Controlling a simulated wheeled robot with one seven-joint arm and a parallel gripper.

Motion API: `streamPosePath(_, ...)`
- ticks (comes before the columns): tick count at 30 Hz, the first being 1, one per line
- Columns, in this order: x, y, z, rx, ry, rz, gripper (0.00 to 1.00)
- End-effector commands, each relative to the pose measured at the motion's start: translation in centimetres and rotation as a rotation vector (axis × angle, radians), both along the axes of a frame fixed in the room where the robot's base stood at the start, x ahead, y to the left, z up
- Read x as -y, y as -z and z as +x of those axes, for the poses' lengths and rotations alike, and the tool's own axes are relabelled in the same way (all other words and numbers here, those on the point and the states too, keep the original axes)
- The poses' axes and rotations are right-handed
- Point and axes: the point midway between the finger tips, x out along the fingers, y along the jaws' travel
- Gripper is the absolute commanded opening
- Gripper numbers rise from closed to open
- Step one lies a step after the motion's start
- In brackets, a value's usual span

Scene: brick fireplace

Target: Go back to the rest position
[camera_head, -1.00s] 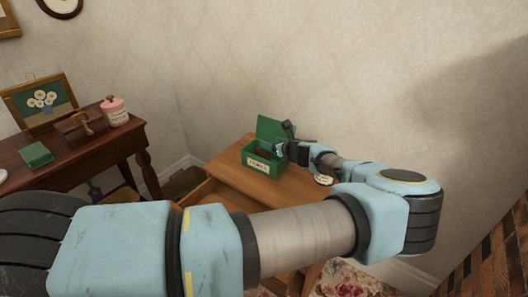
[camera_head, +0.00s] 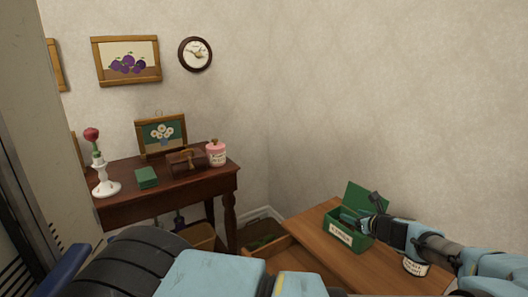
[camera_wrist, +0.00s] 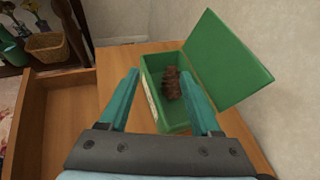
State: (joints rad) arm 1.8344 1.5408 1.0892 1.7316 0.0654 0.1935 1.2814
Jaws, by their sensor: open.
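My gripper (camera_head: 358,219) is at the open green box (camera_head: 341,238), which stands on the wooden cabinet top (camera_head: 305,234). In the wrist view my gripper (camera_wrist: 158,72) is open, its two teal fingers apart with nothing held between them. The green box (camera_wrist: 150,76) lies just beyond and partly between the fingers, its lid (camera_wrist: 228,62) tilted up on the right. A brown, lumpy thing (camera_wrist: 172,83) lies inside the box. My arm reaches in from the lower right of the head view.
An open drawer (camera_wrist: 50,118) sticks out left of the cabinet top. A small labelled jar (camera_head: 415,267) stands right of the box, near my arm. Walls close the corner behind.

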Motion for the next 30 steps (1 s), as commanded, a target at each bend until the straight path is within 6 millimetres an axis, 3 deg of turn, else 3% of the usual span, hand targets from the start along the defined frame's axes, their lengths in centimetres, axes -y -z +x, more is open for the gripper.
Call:
streamPosePath(1, -2.9, 0.0, 1.3, -0.033, -0.094, -0.052, 0.64)
streamPosePath(5, -11.5, 0.7, 3.3, -0.131, -0.403, -0.239, 0.64)
streamPosePath(9, -19.3, 1.2, 2.8, -0.215, -0.739, -0.448, 0.64)
streamPosePath(12, -23.6, 1.0, 1.6, -0.258, -0.967, -0.593, 0.64)
streamPosePath(15, -27.0, 0.2, 0.0, -0.288, -1.183, -0.735, 0.64)
streamPosePath(20, -30.9, -2.3, -2.8, -0.314, -1.499, -0.957, 0.64)
streamPosePath(30, -36.7, -10.6, -8.6, -0.252, -2.035, -1.404, 0.64)
